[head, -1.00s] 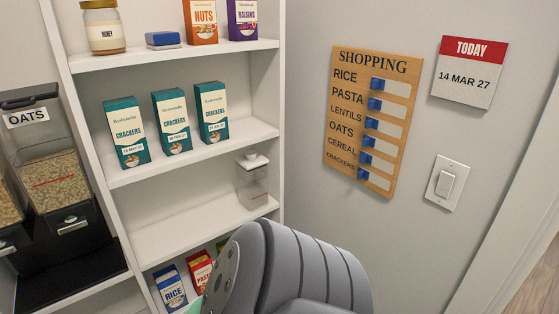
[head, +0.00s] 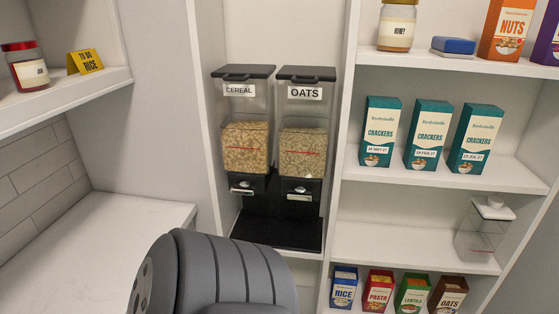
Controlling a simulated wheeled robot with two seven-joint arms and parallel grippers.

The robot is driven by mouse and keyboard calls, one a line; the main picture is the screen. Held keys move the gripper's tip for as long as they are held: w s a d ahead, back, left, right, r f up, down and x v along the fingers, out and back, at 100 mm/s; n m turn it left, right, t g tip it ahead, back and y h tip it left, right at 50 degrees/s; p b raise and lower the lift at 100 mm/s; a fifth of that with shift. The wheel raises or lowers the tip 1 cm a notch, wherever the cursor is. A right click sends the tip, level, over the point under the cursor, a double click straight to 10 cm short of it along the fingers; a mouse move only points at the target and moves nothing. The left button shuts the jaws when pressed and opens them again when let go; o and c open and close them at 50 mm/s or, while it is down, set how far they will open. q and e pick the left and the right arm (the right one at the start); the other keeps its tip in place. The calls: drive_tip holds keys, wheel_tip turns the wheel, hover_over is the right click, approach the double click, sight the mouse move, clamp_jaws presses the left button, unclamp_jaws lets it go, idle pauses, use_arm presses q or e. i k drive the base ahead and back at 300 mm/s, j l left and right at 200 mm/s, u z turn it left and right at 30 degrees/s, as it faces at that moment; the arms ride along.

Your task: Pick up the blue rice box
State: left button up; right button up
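The blue rice box (head: 344,288) stands upright on the lowest visible shelf, at the left end of a row of small boxes. Its label reads RICE, and its bottom is close to the lower edge of the head view. A grey rounded arm link of mine fills the lower middle, left of the rice box and apart from it in the picture. Neither gripper shows in the head view.
Beside the rice box stand pasta (head: 378,291), lentils (head: 412,293) and oats (head: 447,295) boxes. Above are a clear canister (head: 480,234) and crackers boxes (head: 427,135). Cereal (head: 246,145) and oats (head: 303,145) dispensers stand left. A white counter (head: 90,245) at left is clear.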

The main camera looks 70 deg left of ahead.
sight(345, 280)
drive_tip(key=u, duration=1.65)
